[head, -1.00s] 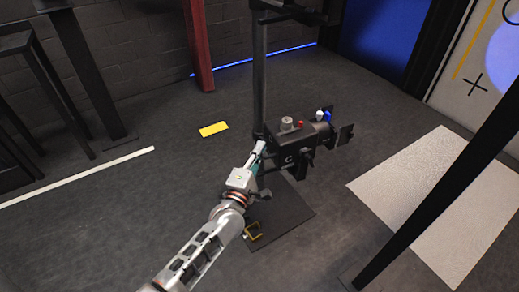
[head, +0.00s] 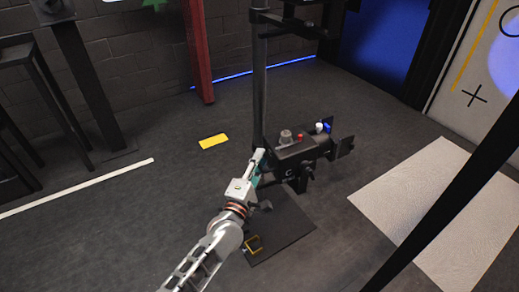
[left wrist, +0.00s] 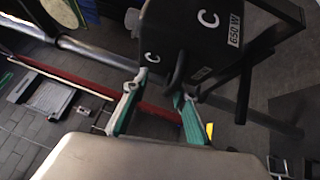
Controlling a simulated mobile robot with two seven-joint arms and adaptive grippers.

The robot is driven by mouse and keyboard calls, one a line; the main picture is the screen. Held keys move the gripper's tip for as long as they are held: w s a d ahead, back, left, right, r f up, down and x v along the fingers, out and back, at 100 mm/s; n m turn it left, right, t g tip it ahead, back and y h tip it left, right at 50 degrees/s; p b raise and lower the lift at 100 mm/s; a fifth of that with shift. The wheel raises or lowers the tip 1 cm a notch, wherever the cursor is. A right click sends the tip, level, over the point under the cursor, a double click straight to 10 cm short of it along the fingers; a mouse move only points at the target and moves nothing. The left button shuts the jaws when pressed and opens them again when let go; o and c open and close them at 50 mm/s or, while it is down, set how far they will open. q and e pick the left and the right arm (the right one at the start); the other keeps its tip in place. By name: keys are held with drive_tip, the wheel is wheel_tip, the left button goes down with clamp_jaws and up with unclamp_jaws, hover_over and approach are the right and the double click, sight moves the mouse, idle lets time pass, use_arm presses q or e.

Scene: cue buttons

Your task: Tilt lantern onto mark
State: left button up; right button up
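The lantern (head: 297,158) is a black box-shaped lamp on a dark upright pole (head: 259,90). Its side carries a white C, and in the left wrist view (left wrist: 200,35) a 650 W label too. My left gripper (head: 259,158) is at the lantern's near left side. In the left wrist view its two green-padded fingers (left wrist: 161,87) stand apart, with a dark curved handle (left wrist: 177,73) by their tips. I cannot tell if they touch it. A black cross mark (head: 474,96) and a lilac light patch (head: 505,62) show on the pale wall panel at right. My right gripper is out of view.
Knobs in grey, red, white and blue stand on the lantern's top. A dark plate (head: 290,228) with a yellow clamp-like piece (head: 253,243) lies below. A yellow floor patch (head: 213,141), red post (head: 199,60) and pale floor sheet (head: 425,200) surround it. A dark slanted bar (head: 450,190) crosses the right side.

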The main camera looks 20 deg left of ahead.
use_arm(q)
wheel_tip(320, 180, up, 7)
drive_tip(key=shift+w+f, duration=0.1)
drive_tip(key=shift+f, duration=0.1)
drive_tip(key=shift+r, duration=0.65)
drive_tip(key=s+r+p, duration=0.1)
drive_tip(key=s+p, duration=0.3)
drive_tip(key=s, duration=0.5)
drive_tip(key=shift+d+r, duration=0.15)
drive_tip(key=shift+r, duration=0.1)
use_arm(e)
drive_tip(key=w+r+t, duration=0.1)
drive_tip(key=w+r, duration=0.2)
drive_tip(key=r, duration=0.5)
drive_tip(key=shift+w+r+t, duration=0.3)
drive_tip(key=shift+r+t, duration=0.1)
